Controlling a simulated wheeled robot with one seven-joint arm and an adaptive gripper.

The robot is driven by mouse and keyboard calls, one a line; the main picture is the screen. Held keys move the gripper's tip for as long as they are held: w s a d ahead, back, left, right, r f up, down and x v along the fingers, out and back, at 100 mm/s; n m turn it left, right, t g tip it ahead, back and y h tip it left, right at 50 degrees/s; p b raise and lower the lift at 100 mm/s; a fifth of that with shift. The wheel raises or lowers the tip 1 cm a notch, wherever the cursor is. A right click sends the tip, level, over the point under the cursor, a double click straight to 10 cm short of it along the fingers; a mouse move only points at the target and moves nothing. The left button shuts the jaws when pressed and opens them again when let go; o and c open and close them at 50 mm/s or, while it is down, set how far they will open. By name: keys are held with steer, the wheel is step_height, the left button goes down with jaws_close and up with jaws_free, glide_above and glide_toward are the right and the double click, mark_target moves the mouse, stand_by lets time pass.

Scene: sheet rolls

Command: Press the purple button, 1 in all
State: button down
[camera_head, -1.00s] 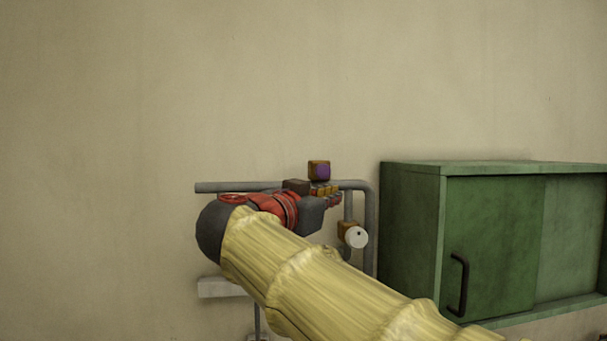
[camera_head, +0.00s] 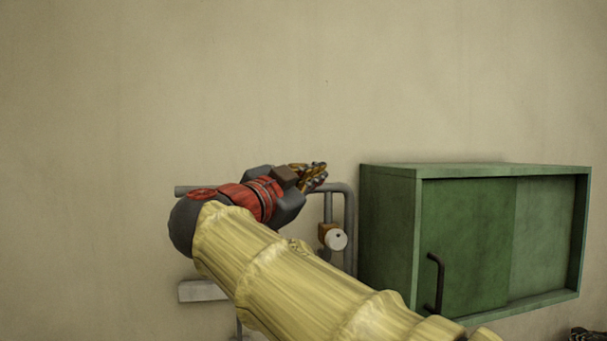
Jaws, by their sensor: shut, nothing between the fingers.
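The purple button on its small brown box does not show now; my gripper (camera_head: 319,173) covers the part of the wall where it was seen earlier. The gripper is shut and empty, its fingers pointing up and to the right. Whether the fingers touch the button cannot be told from this view. My arm in a yellow sleeve reaches up from the lower right to the red and dark wrist.
A grey pipe (camera_head: 348,215) runs along the wall behind the arm. A white round knob on a brown box (camera_head: 336,240) sits below the gripper. A green cabinet (camera_head: 390,230) with a dark handle stands right. A pale ledge (camera_head: 203,291) is lower left.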

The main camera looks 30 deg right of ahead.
steer(key=w+d+p, duration=0.2)
steer(key=w+p, duration=0.1)
steer(key=w, duration=0.5)
steer(key=shift+d+p, duration=0.2)
steer(key=shift+p, duration=0.15)
stand_by(0.9)
steer(key=shift+w+f+b, duration=0.1)
steer(key=shift+b, duration=0.25)
steer(key=shift+w+d+b, duration=0.1)
steer(key=shift+w+b, duration=0.2)
steer(key=shift+b, duration=0.1)
steer(key=shift+w+d+b, duration=0.15)
steer(key=shift+w+b, duration=0.2)
steer(key=shift+w, duration=0.2)
stand_by(0.8)
steer(key=shift+s, duration=0.15)
steer(key=shift+s+a+b, duration=0.25)
steer(key=shift+s+b, duration=0.55)
steer(key=shift+b, duration=0.4)
